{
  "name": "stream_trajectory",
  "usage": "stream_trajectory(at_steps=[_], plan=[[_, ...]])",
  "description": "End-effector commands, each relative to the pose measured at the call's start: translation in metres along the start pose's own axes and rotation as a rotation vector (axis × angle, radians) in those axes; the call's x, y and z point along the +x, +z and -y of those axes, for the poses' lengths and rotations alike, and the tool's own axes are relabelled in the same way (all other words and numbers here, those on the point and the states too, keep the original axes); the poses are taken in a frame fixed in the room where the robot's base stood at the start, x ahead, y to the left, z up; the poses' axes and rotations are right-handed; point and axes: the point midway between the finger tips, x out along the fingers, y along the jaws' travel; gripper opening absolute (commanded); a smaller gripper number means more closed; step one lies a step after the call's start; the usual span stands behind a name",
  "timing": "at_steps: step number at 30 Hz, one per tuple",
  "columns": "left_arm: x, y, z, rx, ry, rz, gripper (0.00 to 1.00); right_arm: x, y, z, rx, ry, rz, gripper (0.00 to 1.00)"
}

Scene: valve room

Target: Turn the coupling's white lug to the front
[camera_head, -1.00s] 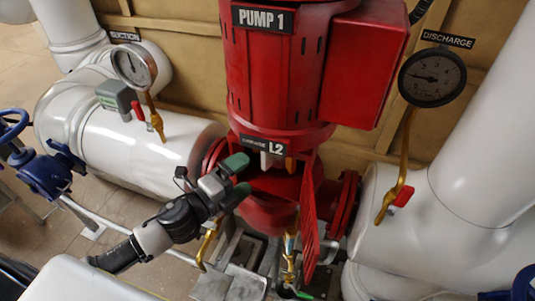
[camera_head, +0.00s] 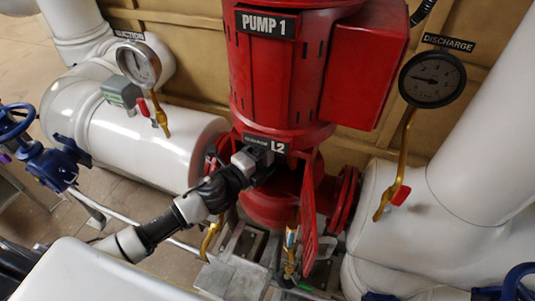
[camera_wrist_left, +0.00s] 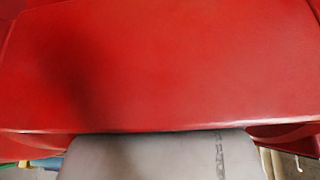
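The red pump (camera_head: 275,75) marked PUMP 1 stands upright in the middle of the head view. My left gripper (camera_head: 262,163) reaches from the lower left to the opening under the pump's L2 label (camera_head: 266,143). Its body covers the coupling and the white lug, so I cannot see which way the lug faces. The fingers are mostly hidden there, and I cannot tell whether they touch the lug. In the left wrist view, the red pump casing (camera_wrist_left: 160,70) fills most of the picture, and my grey gripper body is at the bottom. My right gripper is not in view.
A red perforated guard (camera_head: 309,215) stands right of the opening. The suction gauge (camera_head: 138,64) and a white pipe (camera_head: 150,135) are at left. The discharge gauge (camera_head: 432,79) and another white pipe (camera_head: 410,235) are at right. A blue valve (camera_head: 50,165) is far left.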

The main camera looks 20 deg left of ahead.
Motion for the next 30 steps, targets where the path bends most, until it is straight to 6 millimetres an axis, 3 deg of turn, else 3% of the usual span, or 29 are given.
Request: stream_trajectory(at_steps=[1,5,21,30], plan=[[0.0,0.0,-0.001,0.0,0.002,0.0,0.68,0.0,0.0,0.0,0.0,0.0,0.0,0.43],[-0.001,0.0,-0.001,0.0,0.003,0.0,0.5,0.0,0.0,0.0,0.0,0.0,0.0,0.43],[0.005,-0.02,-0.003,-0.005,0.002,0.295,0.49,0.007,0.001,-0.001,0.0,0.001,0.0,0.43],[0.005,-0.02,-0.002,0.0,0.005,0.316,0.49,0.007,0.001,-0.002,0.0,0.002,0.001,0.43]])
